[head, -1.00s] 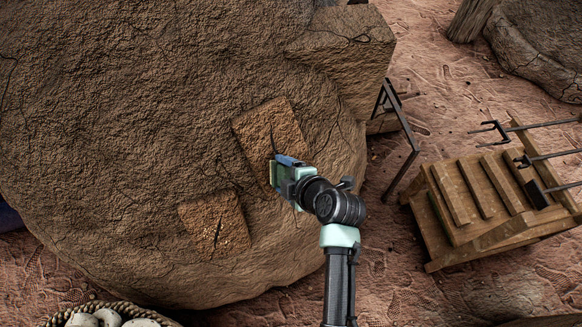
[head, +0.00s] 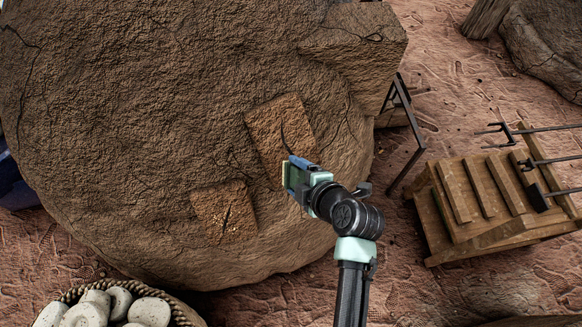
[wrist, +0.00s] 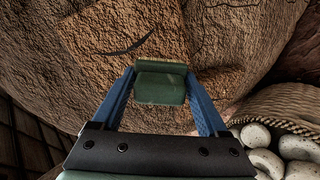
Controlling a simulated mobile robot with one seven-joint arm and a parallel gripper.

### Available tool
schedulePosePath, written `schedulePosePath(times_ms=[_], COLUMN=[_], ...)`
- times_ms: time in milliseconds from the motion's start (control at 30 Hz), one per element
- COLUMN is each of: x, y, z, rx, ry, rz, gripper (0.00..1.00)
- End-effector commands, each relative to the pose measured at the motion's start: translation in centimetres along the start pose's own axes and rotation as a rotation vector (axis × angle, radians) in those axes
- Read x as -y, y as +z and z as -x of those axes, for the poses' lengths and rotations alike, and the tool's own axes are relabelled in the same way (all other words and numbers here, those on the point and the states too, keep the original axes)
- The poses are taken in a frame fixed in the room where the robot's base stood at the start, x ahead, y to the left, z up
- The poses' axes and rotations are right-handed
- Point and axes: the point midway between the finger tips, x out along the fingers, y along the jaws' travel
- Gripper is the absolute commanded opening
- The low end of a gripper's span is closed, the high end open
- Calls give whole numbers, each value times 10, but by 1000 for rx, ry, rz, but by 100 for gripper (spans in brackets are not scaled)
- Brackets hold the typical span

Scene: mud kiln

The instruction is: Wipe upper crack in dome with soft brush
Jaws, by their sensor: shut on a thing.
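The brown mud dome (head: 130,120) fills the left and middle of the head view. On it is a paler raised patch (head: 265,125) with the dark upper crack (head: 285,140), which also shows in the wrist view (wrist: 127,48). A second patch (head: 207,212) with the lower crack (head: 227,218) lies below and left. My gripper (head: 299,168) is shut on the soft brush (wrist: 160,88), a green block with a pale bristle edge, held between the blue fingers. The brush is by the lower end of the upper crack; whether its bristles touch the dome I cannot tell.
A woven basket (head: 185,312) of pale round stones (head: 150,312) stands at the bottom left; it is at the right in the wrist view (wrist: 285,100). A wooden stand (head: 480,205) with metal tools is at the right. A dark metal frame (head: 407,130) leans by the dome.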

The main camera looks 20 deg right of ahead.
Motion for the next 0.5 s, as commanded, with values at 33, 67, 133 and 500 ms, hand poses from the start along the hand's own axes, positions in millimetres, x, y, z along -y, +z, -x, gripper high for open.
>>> schedulePosePath(times_ms=[33,67,133,500], x=[-1,-1,-1,-1], y=[0,0,0,1], z=[5,6,7,10], rx=[1,1,2,2], ry=[1,1,1,2], rz=[0,1,1,0], gripper=[32,32,32,32])
